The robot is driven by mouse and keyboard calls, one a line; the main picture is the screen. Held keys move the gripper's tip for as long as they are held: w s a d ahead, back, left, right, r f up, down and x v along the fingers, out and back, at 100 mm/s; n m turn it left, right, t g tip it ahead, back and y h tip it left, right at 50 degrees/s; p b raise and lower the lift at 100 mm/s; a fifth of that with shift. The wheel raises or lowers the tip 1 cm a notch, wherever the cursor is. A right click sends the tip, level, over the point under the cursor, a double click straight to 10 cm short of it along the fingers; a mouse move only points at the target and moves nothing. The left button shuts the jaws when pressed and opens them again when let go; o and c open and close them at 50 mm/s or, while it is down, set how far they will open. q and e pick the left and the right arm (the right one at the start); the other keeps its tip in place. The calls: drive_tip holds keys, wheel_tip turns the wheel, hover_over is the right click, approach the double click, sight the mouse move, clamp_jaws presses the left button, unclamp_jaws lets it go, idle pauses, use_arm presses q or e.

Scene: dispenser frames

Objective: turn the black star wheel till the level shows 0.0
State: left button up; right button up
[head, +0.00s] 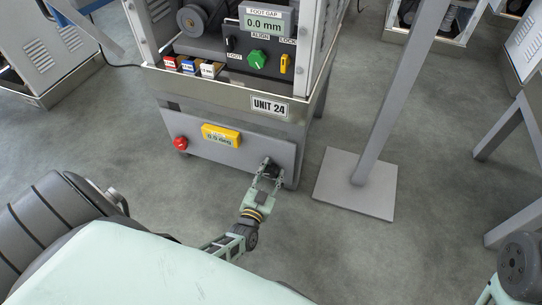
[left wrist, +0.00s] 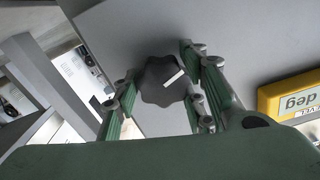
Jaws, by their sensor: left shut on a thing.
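The black star wheel (head: 268,165) sits low at the right end of the grey front panel of the unit. In the left wrist view the wheel (left wrist: 158,88) has a lobed rim and a white mark pointing to the upper right. My left gripper (head: 267,175) is shut on the wheel, with its fingers on either side of it. The yellow level (head: 221,134) is on the same panel, left of the wheel; its digits are too small to read surely. In the left wrist view the level (left wrist: 292,97) is cut off, with only "deg" showing upside down. My right gripper is out of view.
A red button (head: 180,143) is at the panel's left end. Above are a display reading 0.0 mm (head: 266,22), a green knob (head: 257,59) and a yellow lock lever (head: 284,63). A grey post on a square foot plate (head: 355,184) stands to the right.

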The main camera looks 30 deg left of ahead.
sight(276, 148)
use_arm(q)
drive_tip(key=o, duration=1.1)
drive_tip(key=shift+d+f, duration=0.1)
drive_tip(key=shift+f, duration=0.1)
drive_tip(key=shift+r, duration=0.15)
drive_tip(key=shift+r, duration=4.9)
